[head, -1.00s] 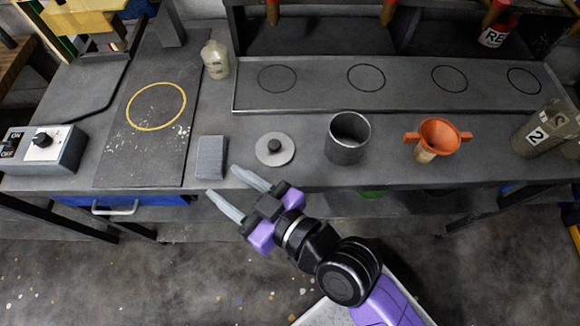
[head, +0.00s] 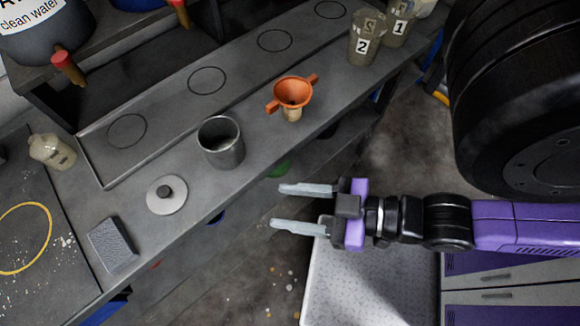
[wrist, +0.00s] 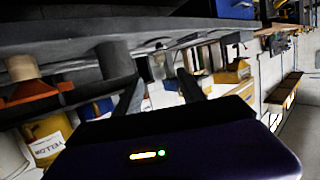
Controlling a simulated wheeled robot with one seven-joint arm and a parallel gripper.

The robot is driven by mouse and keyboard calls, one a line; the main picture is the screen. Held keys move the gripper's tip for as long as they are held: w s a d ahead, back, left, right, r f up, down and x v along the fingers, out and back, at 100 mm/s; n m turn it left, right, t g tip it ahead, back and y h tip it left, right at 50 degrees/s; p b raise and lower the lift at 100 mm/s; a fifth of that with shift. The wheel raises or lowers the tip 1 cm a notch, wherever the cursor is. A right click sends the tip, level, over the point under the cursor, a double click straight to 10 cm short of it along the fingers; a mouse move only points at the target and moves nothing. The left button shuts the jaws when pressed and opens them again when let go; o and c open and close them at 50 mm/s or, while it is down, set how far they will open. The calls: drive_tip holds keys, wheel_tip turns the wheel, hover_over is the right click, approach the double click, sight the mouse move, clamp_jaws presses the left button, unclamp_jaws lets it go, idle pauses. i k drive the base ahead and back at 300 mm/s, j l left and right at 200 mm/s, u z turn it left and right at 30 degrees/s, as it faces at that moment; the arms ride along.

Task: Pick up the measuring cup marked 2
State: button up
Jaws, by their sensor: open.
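The measuring cup marked 2 (head: 365,38) stands upright near the far right end of the grey bench in the head view. It is a translucent, dirty cup with a white label. The measuring cup marked 1 (head: 398,22) stands just behind it to the right. My gripper (head: 300,206) is open and empty, out in front of the bench edge, well apart from both cups. In the wrist view the two fingers (wrist: 160,88) show dark and spread, with nothing between them.
On the bench are an orange funnel (head: 293,93), a metal cup (head: 221,143), a round lid with a knob (head: 167,196), a grey block (head: 112,245) and a bottle (head: 52,151). A tray with drawn circles (head: 160,105) runs behind them. A large black wheel (head: 520,100) is at right.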

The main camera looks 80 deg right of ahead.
sight(369, 28)
drive_tip(key=z, duration=0.45)
drive_tip(key=l+z, duration=0.1)
drive_tip(key=z, duration=0.3)
drive_tip(key=l+z, duration=0.1)
drive_tip(key=z, duration=0.75)
drive_tip(key=k+j+u, duration=0.1)
drive_tip(key=j, duration=0.35)
drive_tip(key=k+j+u, duration=0.1)
drive_tip(key=j, duration=0.4)
drive_tip(key=k+j, duration=0.2)
drive_tip(key=j, duration=0.25)
drive_tip(key=k+j+u, duration=0.15)
drive_tip(key=j, duration=0.35)
drive_tip(key=i+l, duration=0.35)
drive_tip(key=l, duration=0.25)
